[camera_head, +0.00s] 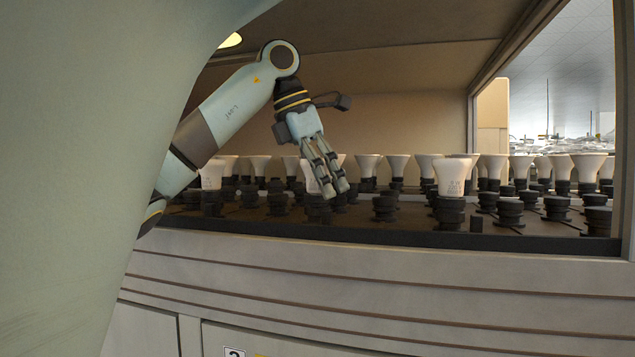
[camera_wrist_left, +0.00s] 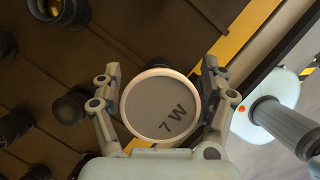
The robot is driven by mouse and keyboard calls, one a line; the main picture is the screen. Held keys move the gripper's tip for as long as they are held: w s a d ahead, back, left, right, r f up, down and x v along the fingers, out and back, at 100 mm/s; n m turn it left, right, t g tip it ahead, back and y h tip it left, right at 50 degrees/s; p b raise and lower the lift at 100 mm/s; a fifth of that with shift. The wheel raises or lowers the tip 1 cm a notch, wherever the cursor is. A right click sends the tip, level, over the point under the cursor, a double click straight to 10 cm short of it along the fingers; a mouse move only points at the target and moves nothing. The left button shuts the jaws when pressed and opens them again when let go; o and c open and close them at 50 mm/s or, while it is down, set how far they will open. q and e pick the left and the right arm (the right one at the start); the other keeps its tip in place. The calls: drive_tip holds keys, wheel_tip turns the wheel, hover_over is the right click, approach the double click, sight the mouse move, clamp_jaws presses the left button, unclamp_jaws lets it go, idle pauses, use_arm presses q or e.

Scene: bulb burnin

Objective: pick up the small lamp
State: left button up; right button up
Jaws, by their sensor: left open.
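A round white lamp (camera_wrist_left: 158,106) marked "7 W" sits between the fingers of my left gripper (camera_wrist_left: 161,66) in the left wrist view, seen from its flat face. The fingers stand open on either side of it, and I cannot tell whether they touch it. In the head view my left gripper (camera_head: 335,190) reaches down at the front of the rack, and a white lamp (camera_head: 309,179) shows partly behind its fingers. The fingers hide much of that lamp and its socket. My right gripper is not in view.
Several white lamps stand upright in black sockets across the rack, one at the front right (camera_head: 452,178). Empty black sockets (camera_head: 385,208) stand between them. The rack's front ledge (camera_head: 400,238) runs below, and a cabinet roof (camera_head: 400,55) hangs above.

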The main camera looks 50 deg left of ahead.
use_arm(q)
drive_tip(key=c, duration=1.3)
drive_tip(key=shift+o, duration=0.2)
